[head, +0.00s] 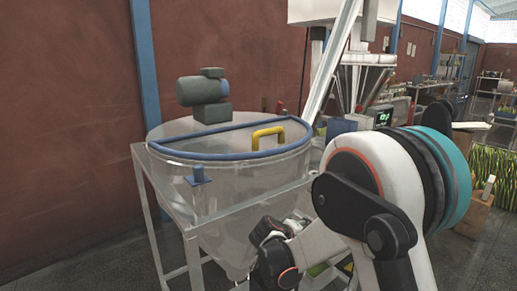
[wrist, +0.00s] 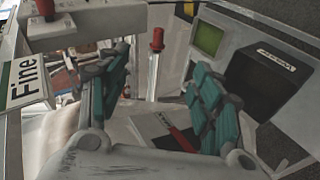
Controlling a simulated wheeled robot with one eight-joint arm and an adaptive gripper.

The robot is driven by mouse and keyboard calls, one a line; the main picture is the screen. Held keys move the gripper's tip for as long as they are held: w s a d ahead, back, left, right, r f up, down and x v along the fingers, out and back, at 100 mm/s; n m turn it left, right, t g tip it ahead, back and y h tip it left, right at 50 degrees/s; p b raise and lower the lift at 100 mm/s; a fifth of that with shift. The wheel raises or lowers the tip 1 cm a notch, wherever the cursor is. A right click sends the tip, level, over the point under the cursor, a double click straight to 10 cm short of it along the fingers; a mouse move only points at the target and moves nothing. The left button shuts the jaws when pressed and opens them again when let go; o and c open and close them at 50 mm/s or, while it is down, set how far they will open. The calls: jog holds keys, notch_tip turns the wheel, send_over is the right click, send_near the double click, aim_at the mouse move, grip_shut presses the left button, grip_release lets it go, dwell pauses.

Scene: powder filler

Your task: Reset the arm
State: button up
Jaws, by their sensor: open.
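In the wrist view my gripper (wrist: 160,65) shows its two teal, jointed fingers spread apart with a clear gap between them. It is open and nothing is held between the fingers. In the head view my white arm with its black joints and teal band fills the lower right. I cannot make out the gripper's fingers there. In the wrist view a white sign reading "Fine" (wrist: 24,80) is at the left, and a panel with a green screen (wrist: 209,38) is at the right. A red-handled item (wrist: 183,139) shows low between the fingers.
A large clear hopper (head: 240,215) with a blue rim, yellow handle (head: 268,137) and grey motor (head: 202,90) stands on a metal frame left of my arm. A metal filler cone (head: 361,85) is behind. A wooden box (head: 473,215) is at the right. Floor at lower left is clear.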

jog(key=s+d+r+m+g+y, duration=0.1)
jog(key=s+d+r+m+y, duration=0.3)
jog(key=s+r, duration=0.95)
jog(key=s+m+y, duration=0.2)
jog(key=s+y, duration=0.1)
jog(key=s, duration=1.9)
jog(key=shift+s+d+f+m, duration=0.25)
jog(key=shift+s+d+m, duration=0.1)
jog(key=shift+m, duration=0.05)
jog(key=shift+c, duration=0.6)
